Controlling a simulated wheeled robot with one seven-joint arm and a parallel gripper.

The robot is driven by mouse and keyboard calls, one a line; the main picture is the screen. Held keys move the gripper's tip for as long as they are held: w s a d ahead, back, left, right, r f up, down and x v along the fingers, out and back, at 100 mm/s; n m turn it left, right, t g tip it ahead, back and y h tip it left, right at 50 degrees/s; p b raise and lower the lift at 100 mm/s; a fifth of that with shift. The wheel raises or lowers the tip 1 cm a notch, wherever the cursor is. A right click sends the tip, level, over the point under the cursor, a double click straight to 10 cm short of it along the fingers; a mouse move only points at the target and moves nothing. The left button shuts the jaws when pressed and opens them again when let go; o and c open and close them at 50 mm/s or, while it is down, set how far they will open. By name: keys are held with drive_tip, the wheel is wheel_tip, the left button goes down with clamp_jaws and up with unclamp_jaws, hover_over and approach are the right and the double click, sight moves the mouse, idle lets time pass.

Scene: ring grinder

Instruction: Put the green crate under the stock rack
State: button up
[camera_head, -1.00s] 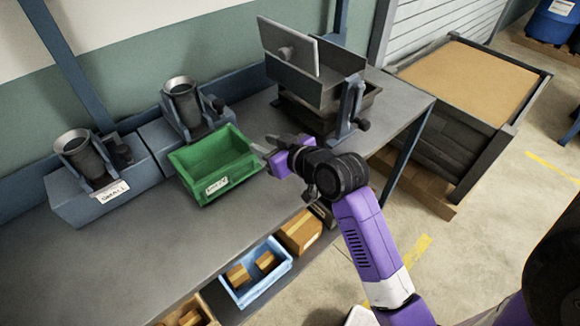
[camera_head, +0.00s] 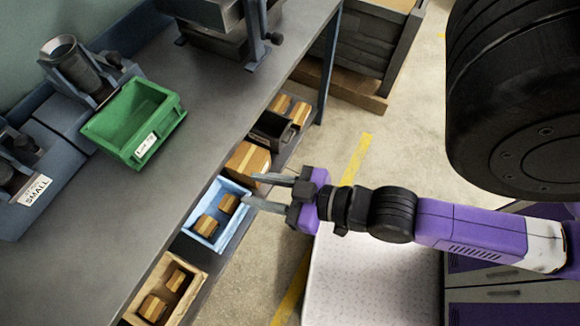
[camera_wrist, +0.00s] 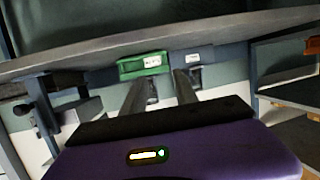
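The green crate (camera_head: 128,118) stands upright and looks empty on the grey bench, with a white label on its front. It also shows in the wrist view (camera_wrist: 144,65), beyond my fingers. My gripper (camera_head: 247,190) is open and empty, off the bench's front edge, to the right of and apart from the crate. In the wrist view its two fingers (camera_wrist: 162,92) are spread. A grey metal stand (camera_head: 225,15) at the bench's far end is cut off by the frame. I cannot tell for sure whether it is the stock rack.
A grey cylinder holder (camera_head: 75,68) stands behind the crate; a block labelled SMALL (camera_head: 28,195) is left of it. The lower shelf holds a blue bin (camera_head: 240,190), a wooden bin (camera_head: 190,295) and cardboard boxes (camera_head: 247,160). Bare bench top lies in front of the crate.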

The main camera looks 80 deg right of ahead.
drive_tip(key=s+a+r+n+y, duration=0.1)
drive_tip(key=s+a+r, duration=0.2)
drive_tip(key=s, duration=0.3)
drive_tip(key=shift+s+r+y, duration=0.25)
drive_tip(key=shift+r+y, duration=0.05)
drive_tip(key=shift+r, duration=0.1)
